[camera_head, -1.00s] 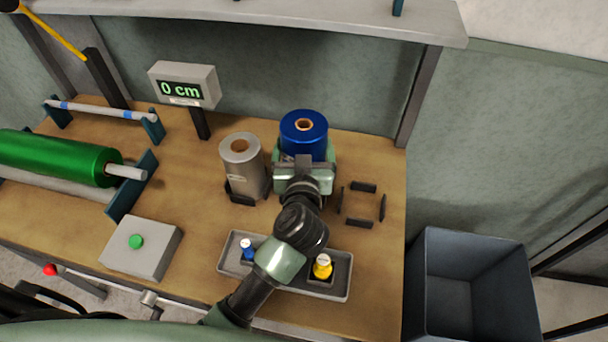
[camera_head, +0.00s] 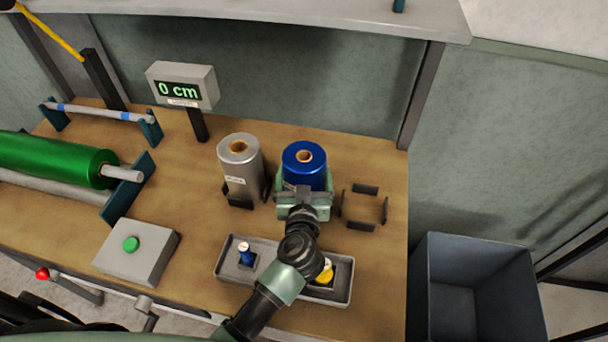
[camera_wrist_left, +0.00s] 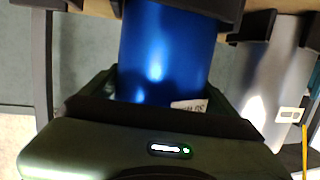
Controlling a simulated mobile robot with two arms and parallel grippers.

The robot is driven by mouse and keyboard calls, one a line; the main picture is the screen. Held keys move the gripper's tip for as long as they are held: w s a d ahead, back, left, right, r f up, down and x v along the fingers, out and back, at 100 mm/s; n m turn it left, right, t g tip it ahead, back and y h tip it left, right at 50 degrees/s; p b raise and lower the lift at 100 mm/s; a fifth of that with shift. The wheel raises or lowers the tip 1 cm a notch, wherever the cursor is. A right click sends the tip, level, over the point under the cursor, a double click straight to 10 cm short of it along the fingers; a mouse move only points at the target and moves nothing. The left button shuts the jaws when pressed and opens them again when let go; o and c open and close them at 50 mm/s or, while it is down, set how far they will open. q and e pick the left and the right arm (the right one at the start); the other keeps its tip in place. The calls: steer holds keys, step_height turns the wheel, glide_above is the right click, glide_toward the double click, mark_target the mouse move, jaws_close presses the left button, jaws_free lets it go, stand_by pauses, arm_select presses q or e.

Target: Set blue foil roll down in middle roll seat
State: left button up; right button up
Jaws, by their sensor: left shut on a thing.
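The blue foil roll (camera_head: 304,165) stands upright with its brown core on top. My left gripper (camera_head: 304,198) is shut on it from the near side; the roll also fills the middle of the left wrist view (camera_wrist_left: 165,55). The roll is over the middle roll seat, between the grey roll and the empty right seat (camera_head: 364,207). The middle seat is mostly hidden by the gripper and roll. Dark seat posts (camera_wrist_left: 252,25) show beside the roll's end in the left wrist view. I cannot tell whether the roll rests on the table. My right gripper is not in view.
The grey foil roll (camera_head: 240,170) stands close on the left in its seat. A grey tray (camera_head: 229,271) with a blue and a yellow piece lies in front, under my arm. A display reading 0 cm (camera_head: 182,86) stands behind left. A grey bin (camera_head: 475,245) is at right.

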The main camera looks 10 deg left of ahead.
arm_select(q)
steer(key=o, duration=1.8)
steer(key=shift+f, duration=0.15)
steer(key=shift+o, duration=0.2)
steer(key=v, duration=1.2)
steer(key=shift+b, duration=0.35)
